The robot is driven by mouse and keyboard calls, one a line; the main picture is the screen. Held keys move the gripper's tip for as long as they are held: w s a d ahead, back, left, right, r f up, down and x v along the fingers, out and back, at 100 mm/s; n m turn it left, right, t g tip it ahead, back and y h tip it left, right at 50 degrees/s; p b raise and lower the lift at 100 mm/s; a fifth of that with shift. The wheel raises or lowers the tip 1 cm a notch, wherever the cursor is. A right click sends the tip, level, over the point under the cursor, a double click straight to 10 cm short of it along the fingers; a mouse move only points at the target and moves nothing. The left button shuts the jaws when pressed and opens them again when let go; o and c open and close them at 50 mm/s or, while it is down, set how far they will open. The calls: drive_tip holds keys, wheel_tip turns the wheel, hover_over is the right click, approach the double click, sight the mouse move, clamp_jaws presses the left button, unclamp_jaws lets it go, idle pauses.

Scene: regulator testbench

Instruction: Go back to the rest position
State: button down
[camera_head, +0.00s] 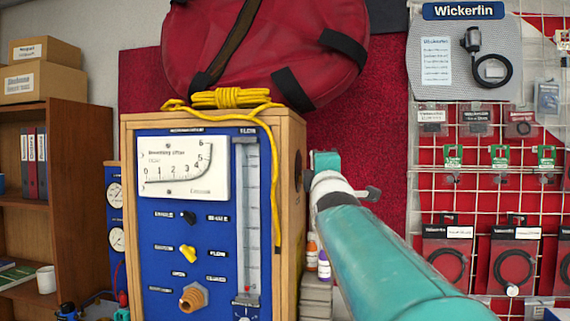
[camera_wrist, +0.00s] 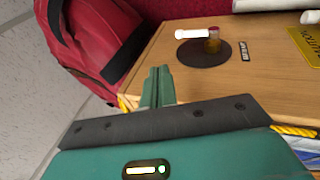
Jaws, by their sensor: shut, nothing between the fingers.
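My gripper (camera_wrist: 157,72) shows in the wrist view as two teal fingers pressed together with nothing between them. In the head view my teal arm reaches from the lower right toward the right side of the wood-framed testbench (camera_head: 290,150). The fingertips cannot be made out there. The testbench has a blue front panel (camera_head: 215,225), a white gauge (camera_head: 183,168), a yellow knob (camera_head: 188,252) and a brass fitting (camera_head: 193,298).
A yellow rope (camera_head: 230,97) lies on the testbench and hangs down its right side. A red bag (camera_head: 285,45) is behind and above it. Small bottles (camera_head: 324,265) stand between the testbench and my arm. A wire rack (camera_head: 480,200) with hanging packs is right, a wooden shelf (camera_head: 65,140) left.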

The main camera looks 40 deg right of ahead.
idle(0.5)
drive_tip(key=w+a+f+m+g+y, duration=0.1)
drive_tip(key=a+f+m+g+y, duration=0.35)
drive_tip(key=a+f+y, duration=1.15)
drive_tip(key=s+a+f+m+g, duration=0.2)
drive_tip(key=s+a+f, duration=0.3)
drive_tip(key=f, duration=0.4)
drive_tip(key=s+a+f+m+g+h, duration=0.1)
drive_tip(key=s+a+f+m+g, duration=0.1)
drive_tip(key=s+a+f, duration=0.3)
drive_tip(key=s+a+f+m+g+h, duration=0.1)
drive_tip(key=s+a+f+m+g, duration=0.1)
drive_tip(key=s+a+f, duration=0.3)
drive_tip(key=a+f+g, duration=0.1)
drive_tip(key=a+f, duration=0.3)
drive_tip(key=f, duration=0.3)
drive_tip(key=shift+s+a+f, duration=0.15)
drive_tip(key=shift+a+f, duration=0.1)
drive_tip(key=shift+f, duration=0.15)
drive_tip(key=shift+m, duration=0.25)
